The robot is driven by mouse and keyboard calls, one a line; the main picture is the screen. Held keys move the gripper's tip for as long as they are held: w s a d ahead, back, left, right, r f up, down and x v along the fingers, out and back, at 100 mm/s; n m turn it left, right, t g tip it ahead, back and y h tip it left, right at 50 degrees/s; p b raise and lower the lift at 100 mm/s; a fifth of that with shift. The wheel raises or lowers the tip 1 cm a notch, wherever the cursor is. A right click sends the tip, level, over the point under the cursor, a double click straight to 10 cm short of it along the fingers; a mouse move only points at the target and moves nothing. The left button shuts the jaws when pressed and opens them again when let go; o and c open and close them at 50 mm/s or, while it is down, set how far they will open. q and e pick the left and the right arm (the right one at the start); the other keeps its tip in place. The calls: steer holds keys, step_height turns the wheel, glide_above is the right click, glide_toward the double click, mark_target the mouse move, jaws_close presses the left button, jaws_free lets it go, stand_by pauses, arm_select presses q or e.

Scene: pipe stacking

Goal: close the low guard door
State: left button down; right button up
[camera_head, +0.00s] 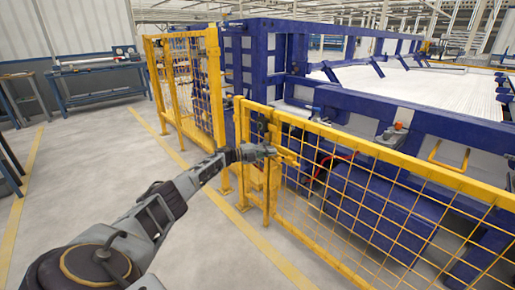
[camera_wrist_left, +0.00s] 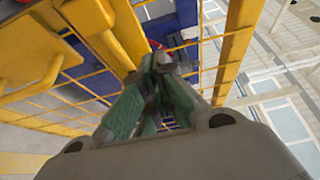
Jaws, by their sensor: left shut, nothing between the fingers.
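The low guard door (camera_head: 385,165) is a yellow mesh panel running from the middle to the right edge in the head view. Its left end is beside a yellow post (camera_head: 240,140); I cannot tell whether a gap remains there. My left gripper (camera_head: 270,152) is shut and empty, at the door's left end by a yellow handle-like piece (camera_head: 288,158). I cannot tell whether it touches. In the left wrist view the green-padded fingers (camera_wrist_left: 155,95) point at yellow mesh, with a yellow frame bar (camera_wrist_left: 236,50) to their right. My right gripper is out of view.
A taller yellow mesh fence (camera_head: 188,85) stands left of the door. Blue machine frames (camera_head: 375,190) are behind the door. A blue workbench (camera_head: 98,88) stands at the back left. The grey floor (camera_head: 95,170) at left is largely clear.

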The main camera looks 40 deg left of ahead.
arm_select(q)
steer(key=a+b, duration=0.6)
steer(key=a, duration=0.1)
steer(key=shift+s, duration=0.25)
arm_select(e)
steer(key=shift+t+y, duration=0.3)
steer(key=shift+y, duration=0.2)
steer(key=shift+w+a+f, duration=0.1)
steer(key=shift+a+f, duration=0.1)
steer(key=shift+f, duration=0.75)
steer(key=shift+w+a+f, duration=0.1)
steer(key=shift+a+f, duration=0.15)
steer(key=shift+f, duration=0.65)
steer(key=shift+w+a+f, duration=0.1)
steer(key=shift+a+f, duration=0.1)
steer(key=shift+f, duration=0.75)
arm_select(q)
steer(key=shift+a, duration=0.1)
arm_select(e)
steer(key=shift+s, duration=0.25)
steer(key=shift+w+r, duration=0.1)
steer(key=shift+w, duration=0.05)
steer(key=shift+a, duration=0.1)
